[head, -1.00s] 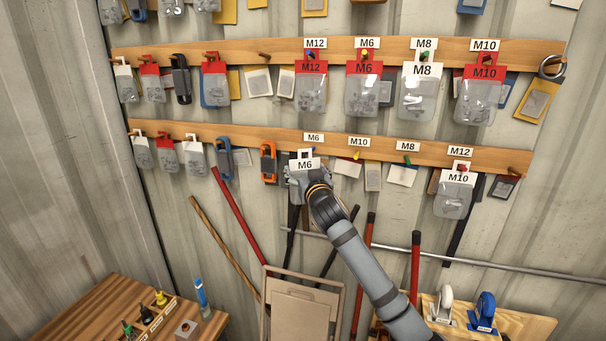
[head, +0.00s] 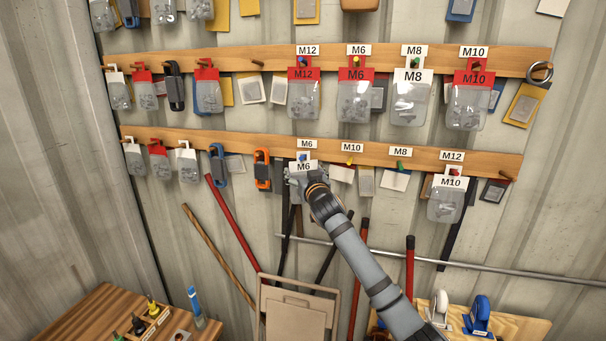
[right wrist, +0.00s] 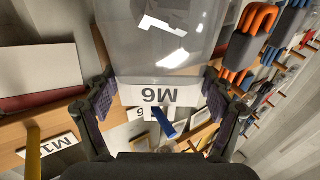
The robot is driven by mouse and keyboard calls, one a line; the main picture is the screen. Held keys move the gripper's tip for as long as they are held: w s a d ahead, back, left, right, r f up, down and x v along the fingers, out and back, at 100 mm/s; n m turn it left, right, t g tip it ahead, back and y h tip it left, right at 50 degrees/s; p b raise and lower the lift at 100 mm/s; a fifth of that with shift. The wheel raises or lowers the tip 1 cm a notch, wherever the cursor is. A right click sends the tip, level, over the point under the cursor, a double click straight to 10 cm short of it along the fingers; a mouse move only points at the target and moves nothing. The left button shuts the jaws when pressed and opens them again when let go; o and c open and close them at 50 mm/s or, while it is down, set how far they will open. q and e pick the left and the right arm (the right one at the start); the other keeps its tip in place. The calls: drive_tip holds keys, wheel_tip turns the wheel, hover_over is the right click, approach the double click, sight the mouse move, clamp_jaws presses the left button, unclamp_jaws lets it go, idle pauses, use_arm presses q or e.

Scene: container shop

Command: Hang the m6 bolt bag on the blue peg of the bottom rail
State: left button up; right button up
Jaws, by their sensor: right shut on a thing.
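The m6 bolt bag (head: 304,167) is a clear bag with a white header marked M6. My right gripper (head: 306,182) is shut on it and holds it upright at the bottom rail (head: 265,147). In the right wrist view the header (right wrist: 155,95) shows upside down between the two fingers. The blue peg (right wrist: 165,124) sticks out beside the header's top edge; in the head view its blue shows at the bag's hanger opening, under the rail's M6 label (head: 306,143). I cannot tell whether the peg passes through the opening. My left gripper is out of view.
The bottom rail's yellow peg (head: 349,161) and green peg (head: 400,165) are free of bags, right of the gripper. An M10 bag (head: 446,203) hangs further right. An orange carabiner (head: 262,170) hangs close on the left. Long-handled tools stand below.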

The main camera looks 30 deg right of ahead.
idle(0.4)
drive_tip(key=o, duration=1.1)
drive_tip(key=shift+s, duration=0.15)
drive_tip(key=v, duration=1.1)
drive_tip(key=shift+s+a, duration=0.2)
drive_tip(key=shift+s, duration=0.1)
